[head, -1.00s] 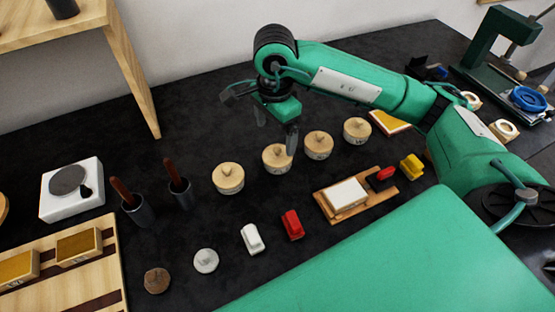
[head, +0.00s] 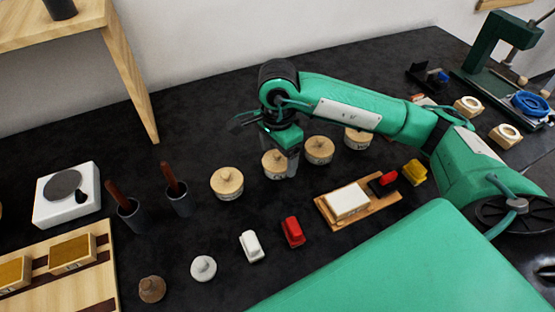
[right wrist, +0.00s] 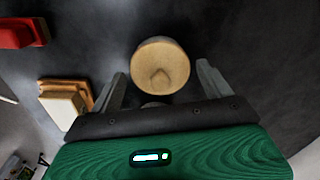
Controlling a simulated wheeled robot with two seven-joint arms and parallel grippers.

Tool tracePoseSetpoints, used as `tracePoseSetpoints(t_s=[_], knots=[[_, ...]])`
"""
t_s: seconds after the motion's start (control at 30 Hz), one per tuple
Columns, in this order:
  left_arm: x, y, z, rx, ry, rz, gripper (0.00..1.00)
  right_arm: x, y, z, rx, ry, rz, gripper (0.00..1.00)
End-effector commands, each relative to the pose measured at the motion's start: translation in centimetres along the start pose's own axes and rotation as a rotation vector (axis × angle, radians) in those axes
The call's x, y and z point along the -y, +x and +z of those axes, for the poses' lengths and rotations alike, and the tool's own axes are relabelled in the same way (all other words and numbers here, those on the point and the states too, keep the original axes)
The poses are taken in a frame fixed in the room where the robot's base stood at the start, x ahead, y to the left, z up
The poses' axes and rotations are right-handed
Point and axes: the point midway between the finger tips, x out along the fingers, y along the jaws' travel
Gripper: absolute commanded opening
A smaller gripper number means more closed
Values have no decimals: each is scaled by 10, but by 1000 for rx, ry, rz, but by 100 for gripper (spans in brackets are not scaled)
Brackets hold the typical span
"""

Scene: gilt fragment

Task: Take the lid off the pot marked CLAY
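Several round wooden pots with knobbed lids stand in a slanting row in the head view: the leftmost (head: 227,184), a second (head: 273,166), a third (head: 319,151) and a fourth (head: 357,138) partly behind my arm. Their labels are too small to read, so I cannot tell which is CLAY. My right gripper (head: 282,158) points down at the second pot, with one finger at its right side. In the right wrist view the gripper (right wrist: 160,74) is open, its fingers on either side of a round knobbed lid (right wrist: 160,58), with gaps visible. My left gripper is not in view.
In front lie a white block (head: 251,246), a red block (head: 292,232) and a wooden tray (head: 328,213) with a white pad. Two dark cups (head: 179,200) with brown handles stand left of the pots. A white scale (head: 68,193) is farther left.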

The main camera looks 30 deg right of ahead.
Motion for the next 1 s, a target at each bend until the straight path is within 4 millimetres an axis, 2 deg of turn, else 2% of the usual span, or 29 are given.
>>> tracePoseSetpoints(t_s=[0.03, 0.17, 0.2, 0.47, 0.67, 0.83, 1.0], knots=[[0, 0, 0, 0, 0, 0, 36, 0, 0, 0, 0, 0, 0, 71], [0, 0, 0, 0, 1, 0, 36, 0, 0, 0, 0, 0, 0, 45], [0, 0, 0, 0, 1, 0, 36, 0, 0, 0, 0, 0, 0, 42], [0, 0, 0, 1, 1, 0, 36, 0, -1, 0, 0, 0, -1, 42], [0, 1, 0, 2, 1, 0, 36, 1, -13, 0, 1, 1, -4, 42], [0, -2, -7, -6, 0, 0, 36, 2, -41, 0, 0, 0, -6, 42], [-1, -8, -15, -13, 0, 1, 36, 2, -87, 0, -1, 0, -8, 42]])
